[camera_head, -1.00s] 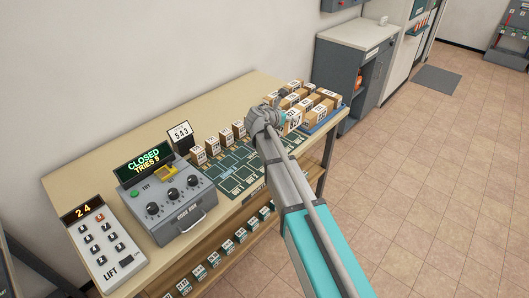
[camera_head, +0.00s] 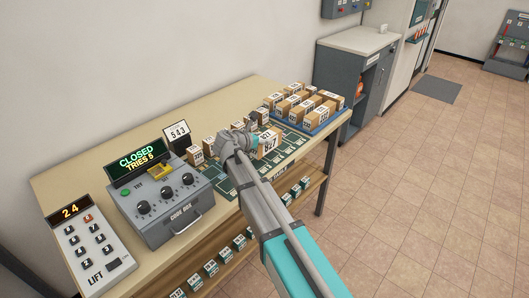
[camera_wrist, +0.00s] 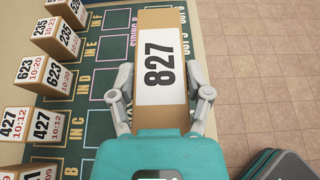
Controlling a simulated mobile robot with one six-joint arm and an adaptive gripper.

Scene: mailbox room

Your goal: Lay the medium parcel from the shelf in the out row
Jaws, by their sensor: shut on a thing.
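A tan cardboard parcel labelled 827 (camera_wrist: 162,60) is between the fingers of my gripper (camera_wrist: 163,100) in the wrist view. It also shows at my gripper (camera_head: 256,146) in the head view, as parcel 827 (camera_head: 268,146). My gripper is shut on its sides and holds it over the dark green marked mat (camera_wrist: 98,93); I cannot tell its exact height. The mat has outlined, lettered cells, with IN lettering to the left of the parcel. Part of the mat is hidden under the parcel and my arm. The shelf (camera_head: 230,252) under the tabletop holds several small labelled boxes.
A blue tray (camera_head: 325,124) with several parcels is at the table's right end. Small labelled parcels (camera_wrist: 38,125) stand along the mat's back edge. A grey code box (camera_head: 160,205) and a lift keypad (camera_head: 90,245) stand at left. Open floor lies right of the table.

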